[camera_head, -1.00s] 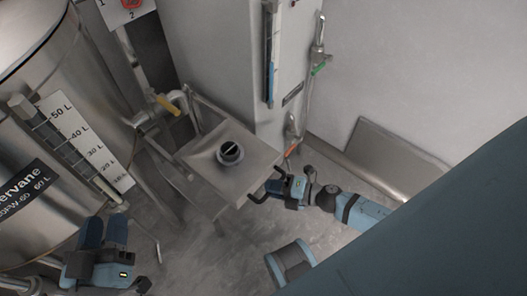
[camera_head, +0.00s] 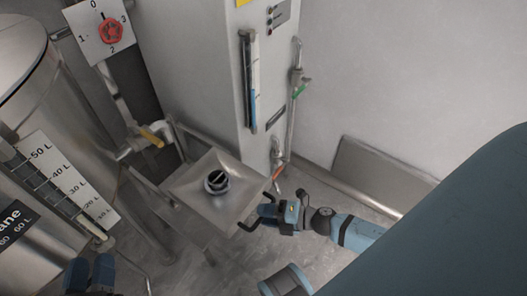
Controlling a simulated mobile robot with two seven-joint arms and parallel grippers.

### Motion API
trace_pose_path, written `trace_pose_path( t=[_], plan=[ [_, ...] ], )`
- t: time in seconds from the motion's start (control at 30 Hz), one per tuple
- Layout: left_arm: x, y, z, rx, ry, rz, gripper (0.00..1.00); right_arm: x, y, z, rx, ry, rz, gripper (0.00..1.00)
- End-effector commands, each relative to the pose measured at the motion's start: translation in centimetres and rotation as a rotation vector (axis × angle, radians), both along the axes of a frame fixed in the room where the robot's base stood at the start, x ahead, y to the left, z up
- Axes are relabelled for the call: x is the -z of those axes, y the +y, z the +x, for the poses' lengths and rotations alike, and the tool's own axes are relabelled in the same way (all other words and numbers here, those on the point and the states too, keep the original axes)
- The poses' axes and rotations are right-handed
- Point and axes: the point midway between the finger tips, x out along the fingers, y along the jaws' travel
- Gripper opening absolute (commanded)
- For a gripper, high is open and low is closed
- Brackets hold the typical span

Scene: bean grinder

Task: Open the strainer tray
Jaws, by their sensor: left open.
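The strainer tray (camera_head: 239,202) is a square, shallow metal pan with a round dark fitting (camera_head: 216,181) in its middle. It sits in a metal frame in the middle of the head view. A dark bar handle (camera_head: 246,226) is on its front right side. My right gripper (camera_head: 266,213) is at this handle, its dark fingers overlapping it. Whether the fingers are closed around the bar cannot be made out. My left gripper (camera_head: 89,276) is open and empty at the bottom left, away from the tray, partly cut off by the picture's edge.
A large steel tank (camera_head: 50,110) with a litre scale (camera_head: 65,180) stands at the left. A yellow-handled valve (camera_head: 151,136) is behind the tray. A red knob (camera_head: 111,32) is at the top left. A grey cabinet (camera_head: 190,70) stands behind. Floor (camera_head: 235,262) is open in front.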

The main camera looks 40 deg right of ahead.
Motion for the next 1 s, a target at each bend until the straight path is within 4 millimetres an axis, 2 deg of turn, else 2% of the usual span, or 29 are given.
trace_pose_path(
  t=[0.2, 0.5, 0.7, 1.0],
  plan=[
    [0.3, 0.5, 0.3, -0.018, 0.041, 0.027, 0.4, -0.9, -3.0, -3.3, 0.002, 0.005, -0.002, 0.39],
    [3.2, 1.3, -0.1, -0.039, 0.149, 0.086, 0.4, -2.0, -7.2, -7.8, 0.001, 0.003, -0.001, 0.39],
    [4.5, 1.6, -0.3, -0.043, 0.19, 0.111, 0.4, -2.3, -8.5, -9.1, 0.001, 0.001, -0.002, 0.39],
    [4.3, 1.6, -0.3, -0.042, 0.186, 0.113, 0.4, -2.3, -8.7, -9.3, 0.001, 0.0, -0.002, 0.39]
  ],
)
